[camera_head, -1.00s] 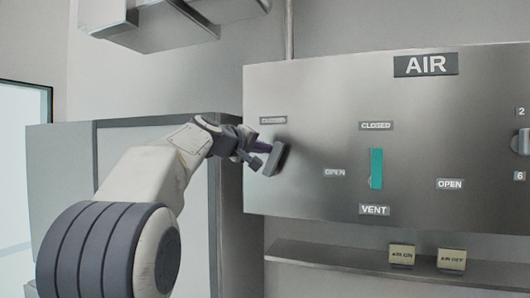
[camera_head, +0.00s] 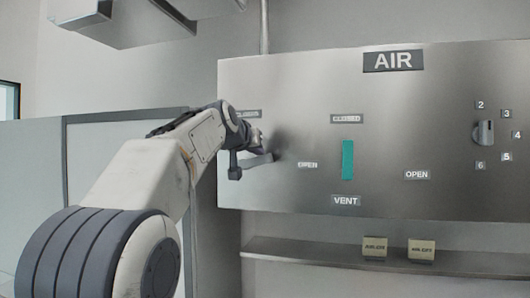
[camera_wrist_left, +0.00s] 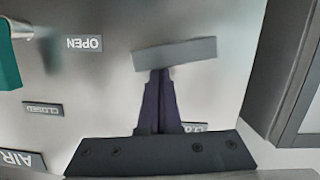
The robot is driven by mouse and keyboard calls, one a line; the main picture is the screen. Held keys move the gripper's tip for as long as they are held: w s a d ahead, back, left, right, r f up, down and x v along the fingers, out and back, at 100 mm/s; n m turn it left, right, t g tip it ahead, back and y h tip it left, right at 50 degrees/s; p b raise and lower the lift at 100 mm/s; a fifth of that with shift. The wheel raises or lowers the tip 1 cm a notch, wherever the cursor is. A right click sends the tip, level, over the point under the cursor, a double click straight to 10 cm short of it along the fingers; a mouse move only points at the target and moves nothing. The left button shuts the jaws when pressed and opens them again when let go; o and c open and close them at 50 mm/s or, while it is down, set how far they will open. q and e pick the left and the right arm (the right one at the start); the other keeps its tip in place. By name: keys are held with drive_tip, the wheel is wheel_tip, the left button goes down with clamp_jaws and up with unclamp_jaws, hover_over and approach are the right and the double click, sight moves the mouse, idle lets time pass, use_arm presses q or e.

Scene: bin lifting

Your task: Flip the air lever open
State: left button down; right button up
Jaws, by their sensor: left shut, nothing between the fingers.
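The grey lever bar (camera_head: 260,159) is on the left part of the metal AIR panel (camera_head: 290,90), below a small, partly hidden label. It lies nearly level, one end toward the OPEN label (camera_head: 307,165). My left gripper (camera_head: 258,148) is at the bar, just above it in the head view. In the left wrist view, the purple fingers (camera_wrist_left: 159,75) are together with nothing between them. Their tips are at the edge of the grey bar (camera_wrist_left: 180,53); I cannot tell whether they touch. My right gripper is not in view.
A teal handle (camera_head: 348,160) stands upright in the panel's middle, between CLOSED and VENT labels. A numbered knob (camera_head: 484,133) is at the right. A shelf (camera_head: 320,255) with two small signs runs below. A grey cabinet (camera_head: 110,160) stands left.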

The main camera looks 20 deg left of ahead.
use_arm(q)
drive_tip(key=shift+d+f+m+b, duration=0.25)
drive_tip(key=shift+f+m+b, duration=0.1)
drive_tip(key=shift+f, duration=0.15)
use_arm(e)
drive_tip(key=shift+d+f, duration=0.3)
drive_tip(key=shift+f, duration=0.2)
use_arm(q)
drive_tip(key=shift+d, duration=0.1)
use_arm(e)
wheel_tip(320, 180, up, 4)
drive_tip(key=p, duration=0.4)
use_arm(q)
drive_tip(key=s+d+r+b, duration=0.1)
drive_tip(key=s+r+b, duration=0.3)
drive_tip(key=s, duration=0.5)
wheel_tip(320, 180, up, 2)
drive_tip(key=shift+s+r, duration=0.15)
drive_tip(key=shift+s, duration=0.15)
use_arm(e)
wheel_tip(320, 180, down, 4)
